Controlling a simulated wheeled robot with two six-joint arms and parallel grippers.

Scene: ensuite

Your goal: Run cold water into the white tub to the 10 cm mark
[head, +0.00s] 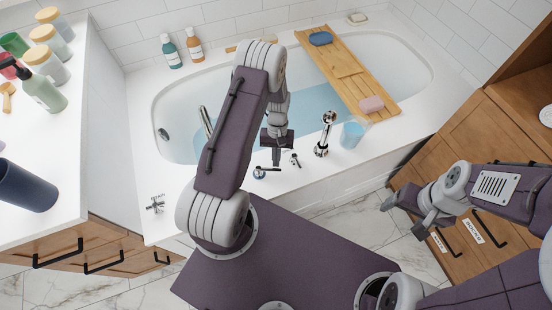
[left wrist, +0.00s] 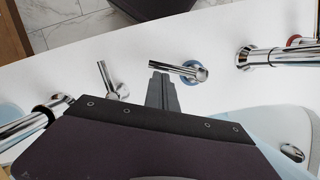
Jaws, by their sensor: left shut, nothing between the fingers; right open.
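The white tub (head: 420,72) holds pale blue water (head: 310,100); I cannot make out a 10 cm mark. A chrome lever with a blue ring (head: 260,173) stands on the front rim. It also shows in the left wrist view (left wrist: 190,69). My left gripper (head: 277,162) is shut and empty, its fingertips (left wrist: 161,78) close beside this lever; I cannot tell whether they touch. The chrome spout (head: 205,122) reaches over the tub at left; no stream is visible from it. My right gripper (head: 407,217) is open and empty, over the floor at right.
A second chrome lever (head: 295,160) and a hand shower (head: 325,133) stand right of the blue-ringed lever. A cross handle (head: 155,204) is at far left. A light blue cup (head: 352,134) sits on the rim. A wooden tray (head: 345,70) spans the tub.

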